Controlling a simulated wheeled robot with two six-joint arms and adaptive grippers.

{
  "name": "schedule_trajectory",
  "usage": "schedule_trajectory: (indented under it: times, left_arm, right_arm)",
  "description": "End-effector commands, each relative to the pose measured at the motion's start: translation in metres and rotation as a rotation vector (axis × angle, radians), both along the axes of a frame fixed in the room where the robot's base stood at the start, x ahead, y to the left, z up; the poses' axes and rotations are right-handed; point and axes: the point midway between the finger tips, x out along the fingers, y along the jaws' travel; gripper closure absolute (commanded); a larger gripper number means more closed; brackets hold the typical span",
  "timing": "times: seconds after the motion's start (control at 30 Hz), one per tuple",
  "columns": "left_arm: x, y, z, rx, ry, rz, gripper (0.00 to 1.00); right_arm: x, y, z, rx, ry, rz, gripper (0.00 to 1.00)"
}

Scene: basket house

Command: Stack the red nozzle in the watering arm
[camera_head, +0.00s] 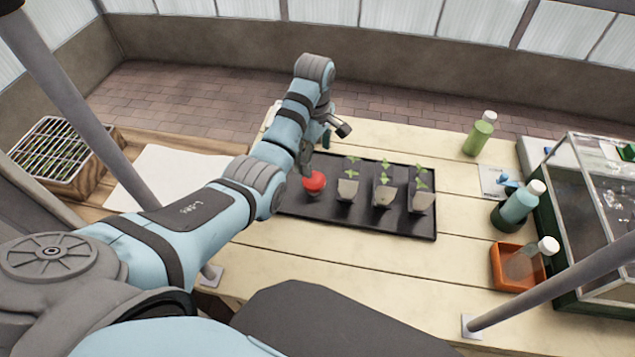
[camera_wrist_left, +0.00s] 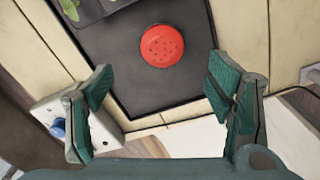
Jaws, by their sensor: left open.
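The red nozzle (camera_head: 314,182) is a round, domed piece at the left end of a black tray (camera_head: 330,217). In the left wrist view the red nozzle (camera_wrist_left: 162,46) shows small dark holes in its top. My left gripper (camera_head: 316,150) is close to it, on its far side in the head view. In the left wrist view my left gripper (camera_wrist_left: 160,95) is open, with its green-padded fingers wide apart and nothing between them. The nozzle lies ahead of the fingers, apart from both. I cannot clearly make out the watering arm. My right gripper is out of view.
Several seedling pots (camera_head: 382,192) stand on the tray right of the nozzle. A white box with a blue knob (camera_wrist_left: 58,127) is near the left finger. Bottles (camera_head: 479,134), an orange container (camera_head: 514,270) and a glass case (camera_head: 595,215) stand at right. Bare table lies in front.

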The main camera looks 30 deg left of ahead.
Motion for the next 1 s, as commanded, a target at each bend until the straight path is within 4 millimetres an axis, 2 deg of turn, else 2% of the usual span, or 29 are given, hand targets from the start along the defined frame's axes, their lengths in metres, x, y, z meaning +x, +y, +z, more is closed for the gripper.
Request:
schedule_trajectory:
  times: [0.1, 0.27, 0.5, 0.73, 1.0]
  left_arm:
    - [0.0, 0.0, -0.028, 0.0, -0.001, -0.001, 0.26]
    - [0.0, 0.0, -0.049, 0.001, -0.003, -0.002, 0.26]
    - [0.0, 0.001, -0.092, 0.0, -0.004, -0.003, 0.26]
    - [0.0, 0.001, -0.094, 0.001, -0.007, -0.003, 0.26]
    - [0.0, 0.001, -0.093, 0.001, -0.007, -0.003, 0.69]
  right_arm:
    - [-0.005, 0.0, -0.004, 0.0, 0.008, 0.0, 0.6]
    - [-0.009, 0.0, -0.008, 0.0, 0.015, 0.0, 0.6]
    - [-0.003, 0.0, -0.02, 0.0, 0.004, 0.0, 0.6]
    - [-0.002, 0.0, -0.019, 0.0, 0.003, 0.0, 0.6]
    - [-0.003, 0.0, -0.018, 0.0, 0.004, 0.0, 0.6]
